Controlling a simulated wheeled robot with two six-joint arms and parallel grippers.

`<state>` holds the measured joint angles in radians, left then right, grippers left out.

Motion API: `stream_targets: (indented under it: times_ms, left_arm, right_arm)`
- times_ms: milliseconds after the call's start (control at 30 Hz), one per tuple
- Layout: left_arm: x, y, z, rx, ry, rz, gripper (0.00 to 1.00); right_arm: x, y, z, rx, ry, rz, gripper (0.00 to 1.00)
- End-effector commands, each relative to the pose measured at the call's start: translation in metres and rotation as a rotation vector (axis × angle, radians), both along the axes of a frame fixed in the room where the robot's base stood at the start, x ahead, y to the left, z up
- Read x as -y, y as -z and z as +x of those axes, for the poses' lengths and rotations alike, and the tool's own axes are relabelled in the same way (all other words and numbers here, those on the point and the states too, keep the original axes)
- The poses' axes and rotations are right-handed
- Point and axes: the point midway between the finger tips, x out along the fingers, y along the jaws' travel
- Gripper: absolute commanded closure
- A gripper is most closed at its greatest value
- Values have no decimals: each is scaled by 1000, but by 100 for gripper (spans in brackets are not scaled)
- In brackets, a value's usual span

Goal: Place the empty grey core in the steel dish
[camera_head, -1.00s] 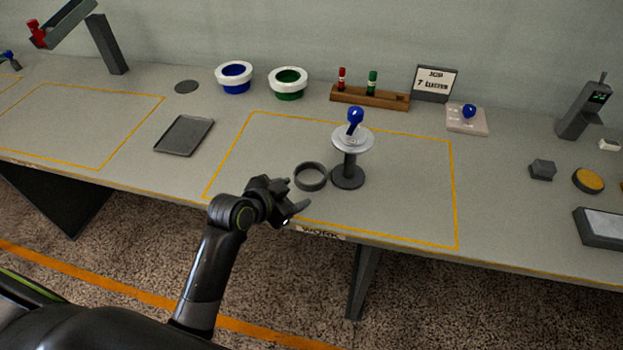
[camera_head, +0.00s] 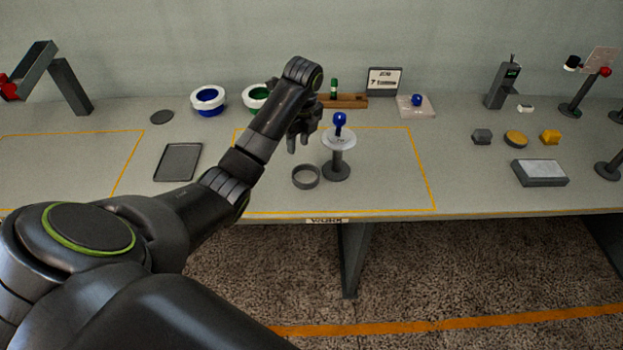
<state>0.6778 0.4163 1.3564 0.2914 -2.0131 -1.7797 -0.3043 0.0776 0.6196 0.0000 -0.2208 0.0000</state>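The empty grey core (camera_head: 306,177) is a dark grey open ring lying on the table, beside the base of a short spindle stand (camera_head: 337,171). A flat dark grey tray with a raised rim (camera_head: 178,162), the only dish-like piece I see in steel grey, lies empty to its left. My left gripper (camera_head: 298,147) points down above the table, behind and above the core in the picture and left of the spindle. Its fingers look apart with nothing between them. My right gripper is out of view.
The spindle carries a pale disc (camera_head: 338,140) and a blue knob (camera_head: 340,122). White-rimmed blue (camera_head: 208,101) and green (camera_head: 255,99) bowls stand behind, the green one partly hidden by my arm. A wooden rack (camera_head: 345,101) stands at the back. Table between tray and core is clear.

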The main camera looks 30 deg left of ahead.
Motion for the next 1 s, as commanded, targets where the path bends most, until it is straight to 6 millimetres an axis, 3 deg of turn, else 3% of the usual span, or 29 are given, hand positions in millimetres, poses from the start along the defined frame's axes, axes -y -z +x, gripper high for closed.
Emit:
stream_targets:
  times_ms: [33, 200, 567, 800, 1000]
  left_arm:
    - [-1, 13, 0, 0, -1, 0, 69]
    - [-2, 30, 1, 2, -1, 0, 69]
    - [-7, 66, 2, 4, -2, -1, 69]
    - [-11, 100, 3, 1, -2, -1, 69]
    - [-12, 112, 4, 3, -2, -2, 69]
  right_arm:
    - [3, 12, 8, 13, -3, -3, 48]
    - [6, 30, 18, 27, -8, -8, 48]
    - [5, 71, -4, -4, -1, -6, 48]
    - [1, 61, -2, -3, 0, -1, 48]
    - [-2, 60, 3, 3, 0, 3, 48]
